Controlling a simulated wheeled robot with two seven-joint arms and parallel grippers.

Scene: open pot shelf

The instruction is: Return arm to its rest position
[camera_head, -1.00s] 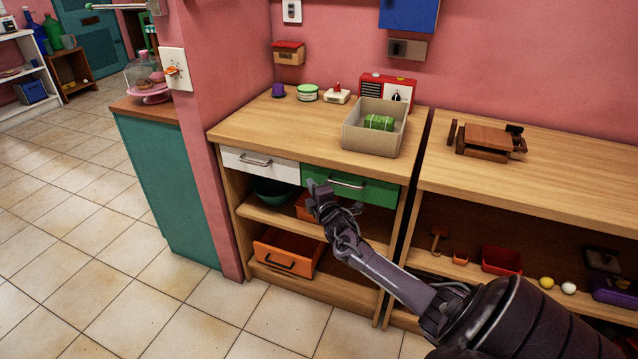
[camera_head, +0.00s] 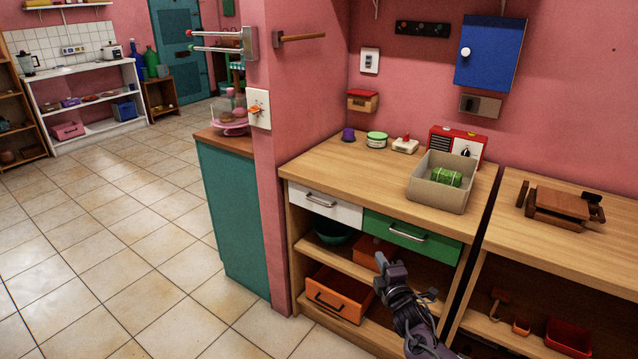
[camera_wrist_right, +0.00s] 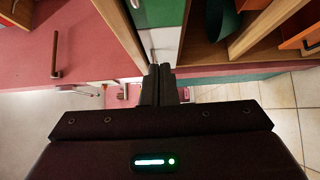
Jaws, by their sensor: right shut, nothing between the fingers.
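My right gripper (camera_head: 384,268) is in front of the open wooden shelf unit (camera_head: 384,170), near the lower shelf opening in the head view. Its fingers are shut and empty; they also show together in the right wrist view (camera_wrist_right: 161,72). My right arm comes in from the bottom of the head view. The gripper partly covers an orange-red bin (camera_head: 368,250) on the middle shelf. My left gripper is not in view.
The unit has a white drawer (camera_head: 322,207) and a green drawer (camera_head: 411,237), both shut. An orange drawer (camera_head: 336,295) sits at the bottom. A grey box (camera_head: 440,192) holding a green roll (camera_head: 447,177) stands on top. Tiled floor (camera_head: 130,250) at left is clear.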

